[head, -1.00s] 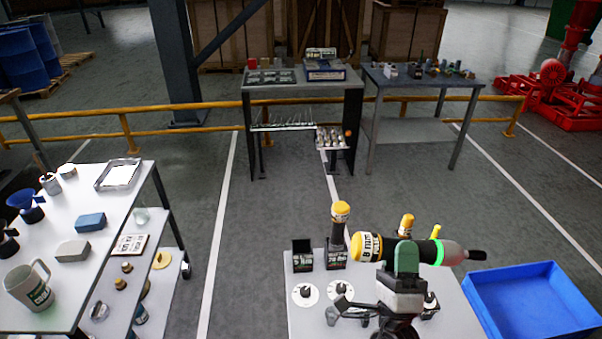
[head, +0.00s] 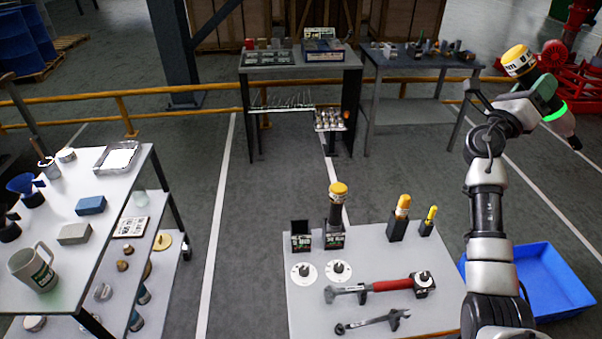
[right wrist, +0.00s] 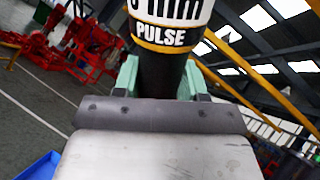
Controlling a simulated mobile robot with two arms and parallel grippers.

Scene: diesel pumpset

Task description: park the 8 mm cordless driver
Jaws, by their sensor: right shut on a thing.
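A cordless driver with a yellow cap (head: 518,60) is held up at the far right, tilted, well above the tabletop. My right gripper (head: 543,94) is shut around its dark body. In the right wrist view the driver (right wrist: 172,62) stands between the green fingers; its label reads "mm PULSE", with the digit partly cut off. An open, empty black holder (head: 301,240) stands on the front table (head: 300,315). Beside it a second yellow-capped driver (head: 337,208) stands upright in a similar holder (head: 334,240). My left gripper is not in view.
Two yellow-topped tools (head: 402,207) (head: 431,217) stand upright at the back right of the table. A red-handled wrench (head: 385,286) and a spanner (head: 372,322) lie in front. A blue bin (head: 545,275) is right of the table. A white cart (head: 75,235) stands left.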

